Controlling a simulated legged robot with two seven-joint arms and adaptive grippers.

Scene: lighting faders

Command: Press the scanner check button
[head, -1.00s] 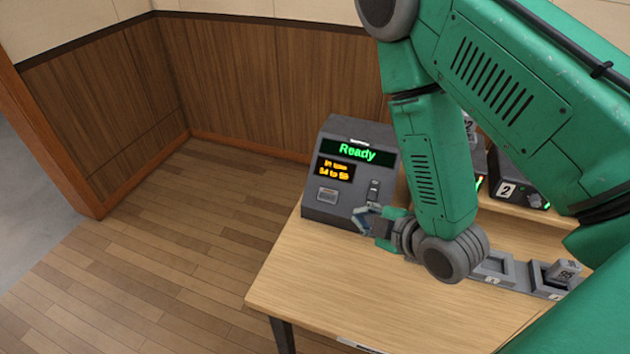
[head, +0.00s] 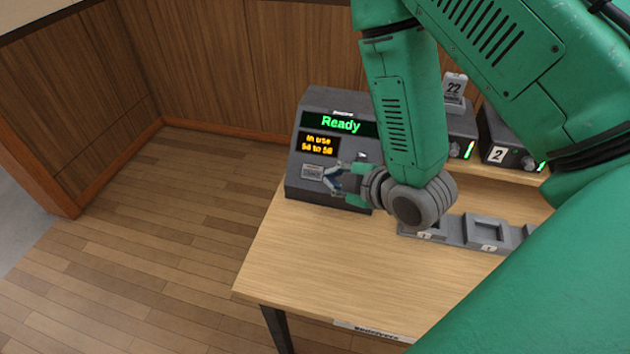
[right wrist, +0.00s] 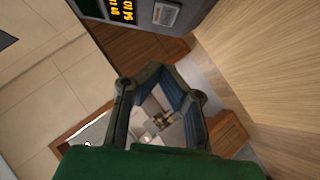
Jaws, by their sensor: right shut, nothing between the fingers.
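The scanner console (head: 293,190) is a dark grey sloped box at the table's far left corner. Its green display (head: 341,124) reads "Ready", and an amber display (head: 318,145) below reads "In use 54 to 58". A small light grey rectangular button (head: 312,172) sits low on its face; it also shows at the top of the right wrist view (right wrist: 166,14). My right gripper (head: 331,178) is shut and empty, just right of the button and in front of the console. I cannot tell whether it touches. My left gripper is not in view.
Numbered grey trays (head: 486,232) stand on the wooden table (head: 330,270) right of my gripper. The front of the table is clear.

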